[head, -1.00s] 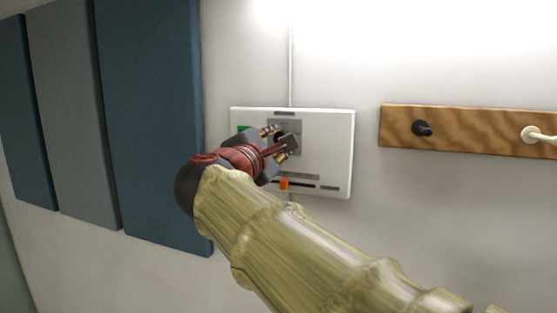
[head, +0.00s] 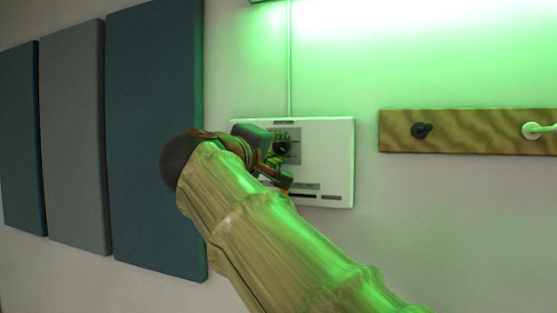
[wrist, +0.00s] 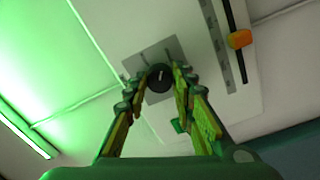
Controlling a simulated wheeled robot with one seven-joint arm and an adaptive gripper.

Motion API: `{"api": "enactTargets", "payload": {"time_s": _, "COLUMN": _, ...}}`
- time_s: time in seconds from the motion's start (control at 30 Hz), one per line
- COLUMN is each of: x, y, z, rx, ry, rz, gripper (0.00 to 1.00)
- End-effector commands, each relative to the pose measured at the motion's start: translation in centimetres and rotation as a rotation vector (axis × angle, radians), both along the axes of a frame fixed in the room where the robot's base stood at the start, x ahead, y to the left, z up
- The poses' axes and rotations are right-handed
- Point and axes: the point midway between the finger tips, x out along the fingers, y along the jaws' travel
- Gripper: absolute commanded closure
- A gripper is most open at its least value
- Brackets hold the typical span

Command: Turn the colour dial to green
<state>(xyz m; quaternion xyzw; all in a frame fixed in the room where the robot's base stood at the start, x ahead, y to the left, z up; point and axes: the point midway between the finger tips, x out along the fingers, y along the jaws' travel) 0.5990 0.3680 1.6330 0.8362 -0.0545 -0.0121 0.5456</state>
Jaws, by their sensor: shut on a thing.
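The colour dial (wrist: 159,79) is a round dark knob with a pale mark, on a grey plate of the white wall panel (head: 340,165). In the wrist view it sits between the fingertips of my gripper (wrist: 158,88), which is shut on it. In the head view my gripper (head: 281,152) reaches the panel from the left and covers most of the dial. The light on the upper wall is green.
An orange slider (wrist: 240,39) sits in a dark slot on the panel. A wooden rail (head: 470,131) with a black peg (head: 422,130) and a cream peg is at right. Blue and grey wall boards (head: 155,140) stand at left.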

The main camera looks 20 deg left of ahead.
Motion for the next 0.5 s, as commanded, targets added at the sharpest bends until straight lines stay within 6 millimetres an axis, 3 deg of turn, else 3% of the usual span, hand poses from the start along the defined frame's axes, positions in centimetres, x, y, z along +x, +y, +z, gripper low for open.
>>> {"api": "enactTargets", "payload": {"time_s": 0.5, "x": 0.1, "y": 0.15, "z": -0.39, "rx": 0.24, "ry": -0.015, "rz": -0.001, "gripper": 1.0}}
